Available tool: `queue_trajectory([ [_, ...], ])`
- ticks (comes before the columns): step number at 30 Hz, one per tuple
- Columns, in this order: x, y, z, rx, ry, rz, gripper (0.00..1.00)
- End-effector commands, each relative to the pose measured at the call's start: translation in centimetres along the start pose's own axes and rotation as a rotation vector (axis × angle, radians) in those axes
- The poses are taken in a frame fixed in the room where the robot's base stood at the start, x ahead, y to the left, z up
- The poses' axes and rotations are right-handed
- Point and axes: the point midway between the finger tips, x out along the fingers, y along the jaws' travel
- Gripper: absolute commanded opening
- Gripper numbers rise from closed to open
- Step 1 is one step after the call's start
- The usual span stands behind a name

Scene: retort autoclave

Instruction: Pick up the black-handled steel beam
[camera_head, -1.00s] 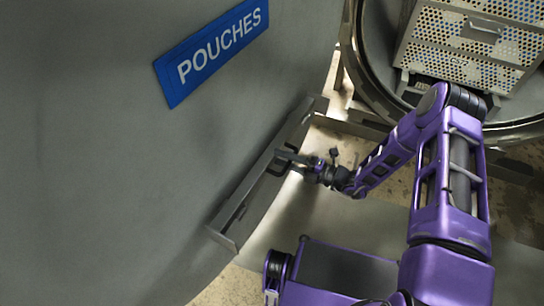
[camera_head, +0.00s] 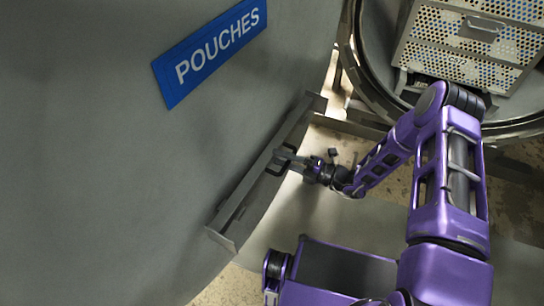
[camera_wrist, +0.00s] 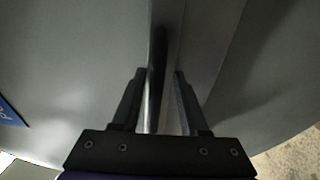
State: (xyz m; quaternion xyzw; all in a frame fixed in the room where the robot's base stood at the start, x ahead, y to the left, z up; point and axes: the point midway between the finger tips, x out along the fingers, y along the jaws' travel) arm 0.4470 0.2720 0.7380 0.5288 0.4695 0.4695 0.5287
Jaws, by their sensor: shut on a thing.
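The steel beam (camera_head: 238,212) is a long grey bar lying slanted against the curved grey vessel wall in the head view. Its black handle (camera_head: 276,168) stands out from the beam's middle. My gripper (camera_head: 285,158) is at the handle, reaching in from the right, and is shut on it. In the wrist view the dark handle (camera_wrist: 157,75) runs upright between the two fingers of my gripper (camera_wrist: 159,78), with the beam (camera_wrist: 170,25) behind it. The exact finger contact is too dark to make out.
A blue POUCHES sign (camera_head: 210,54) is on the large grey vessel (camera_head: 110,190) at left. At upper right, a round chamber opening (camera_head: 362,75) holds a perforated crate (camera_head: 465,45). Speckled floor shows below the opening.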

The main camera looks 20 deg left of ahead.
Motion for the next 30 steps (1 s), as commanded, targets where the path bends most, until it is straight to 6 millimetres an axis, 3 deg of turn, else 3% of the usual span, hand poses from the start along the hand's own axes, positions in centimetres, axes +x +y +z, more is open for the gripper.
queue_trajectory([
  [11, -0.4, 1.2, 0.1, -0.002, -0.001, 0.007, 0.0],
  [27, -0.3, 7.6, 0.1, -0.003, -0.001, 0.007, 0.0],
  [30, -1.7, 7.2, 0.2, -0.002, -0.003, 0.005, 0.0],
])
